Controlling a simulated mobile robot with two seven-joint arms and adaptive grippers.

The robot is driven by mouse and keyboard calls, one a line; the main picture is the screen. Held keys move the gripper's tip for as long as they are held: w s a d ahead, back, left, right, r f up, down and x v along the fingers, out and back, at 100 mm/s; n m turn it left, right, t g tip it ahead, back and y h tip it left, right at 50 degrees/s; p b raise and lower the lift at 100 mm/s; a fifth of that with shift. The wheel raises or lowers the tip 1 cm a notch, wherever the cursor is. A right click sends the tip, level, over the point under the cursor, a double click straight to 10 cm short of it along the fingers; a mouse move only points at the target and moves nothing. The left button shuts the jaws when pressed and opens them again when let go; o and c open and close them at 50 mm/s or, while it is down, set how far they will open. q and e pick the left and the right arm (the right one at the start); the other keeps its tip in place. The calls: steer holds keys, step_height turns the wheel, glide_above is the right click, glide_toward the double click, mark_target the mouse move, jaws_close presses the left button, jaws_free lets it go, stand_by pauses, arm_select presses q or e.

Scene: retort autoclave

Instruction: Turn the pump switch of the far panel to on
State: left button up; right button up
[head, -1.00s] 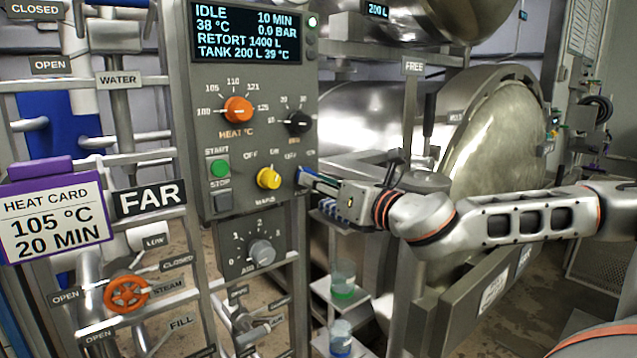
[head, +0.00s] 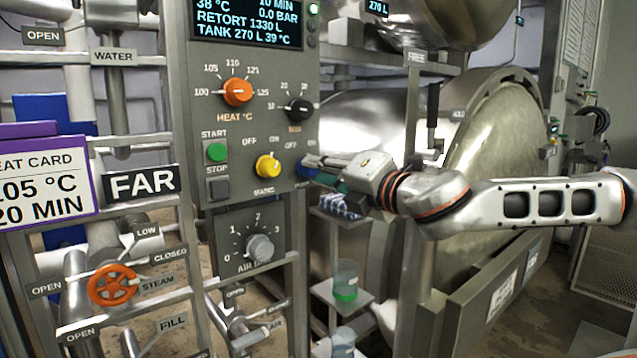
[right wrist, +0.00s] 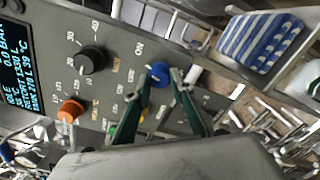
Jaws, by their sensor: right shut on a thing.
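The far panel (head: 262,118) is a grey box beside the FAR sign (head: 143,183). The pump switch is a blue knob at the panel's lower right edge. It shows best in the right wrist view (right wrist: 160,72), with ON and OFF marks by it; its pointer cannot be read. My right gripper (head: 318,167) reaches in from the right. Its green-padded fingers (right wrist: 162,78) are shut on the blue knob, one on each side. In the head view the fingers mostly hide the knob. My left gripper is not in view.
A yellow knob (head: 267,166) sits just left of the blue one. The black (head: 299,110) and orange (head: 237,92) dials are above. The display (head: 248,22) reads RETORT 1330 L and TANK 270 L. A striped cloth (right wrist: 262,45) and a beaker (head: 345,280) are on shelves nearby.

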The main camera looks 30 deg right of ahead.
steer(key=shift+w+f+m, duration=0.1)
steer(key=shift+m, duration=0.3)
arm_select(q)
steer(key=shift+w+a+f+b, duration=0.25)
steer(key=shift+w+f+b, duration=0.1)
steer(key=shift+b, duration=0.5)
arm_select(e)
steer(key=shift+m, duration=1.2)
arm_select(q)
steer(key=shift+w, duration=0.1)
arm_select(e)
steer(key=shift+m, duration=0.3)
steer(key=shift+r, duration=0.2)
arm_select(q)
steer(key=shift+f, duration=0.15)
arm_select(e)
steer(key=o, duration=1.1)
steer(key=shift+f, duration=0.1)
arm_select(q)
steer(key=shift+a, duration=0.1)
